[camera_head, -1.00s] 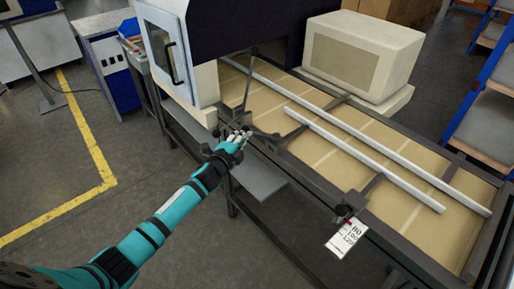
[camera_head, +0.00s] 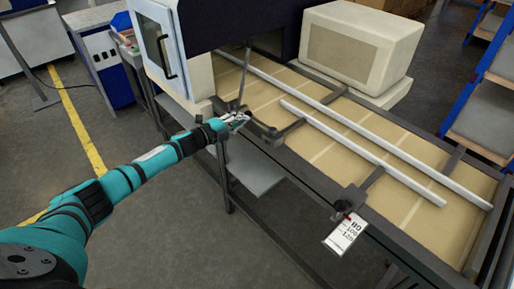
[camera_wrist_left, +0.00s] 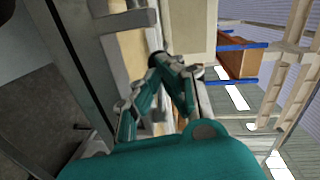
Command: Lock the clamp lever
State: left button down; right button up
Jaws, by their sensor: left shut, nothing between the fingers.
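The clamp lever (camera_head: 243,78) is a thin dark rod that stands nearly upright at the near edge of the conveyor, close to the machine housing. Its base is by the dark clamp block and bar (camera_head: 275,132) of the guide rail. My left gripper (camera_head: 240,118) is at the foot of the lever, shut and empty; I cannot tell whether it touches the lever. In the left wrist view its teal fingers (camera_wrist_left: 160,64) meet at the tips, beside the conveyor frame. My right gripper does not show.
Two pale guide rails (camera_head: 365,155) run along the tan conveyor (camera_head: 405,205). A second clamp (camera_head: 349,198) with a white tag (camera_head: 345,233) is on the near frame. A grey plate (camera_head: 255,170) is below my gripper. The machine door (camera_head: 160,50) is left of the lever.

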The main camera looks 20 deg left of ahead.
pick_arm(q)
jog(key=shift+w+b, duration=0.3)
jog(key=shift+w, duration=0.25)
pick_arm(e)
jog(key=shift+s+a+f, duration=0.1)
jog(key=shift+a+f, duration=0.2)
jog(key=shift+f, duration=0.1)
pick_arm(q)
jog(key=shift+w, duration=0.1)
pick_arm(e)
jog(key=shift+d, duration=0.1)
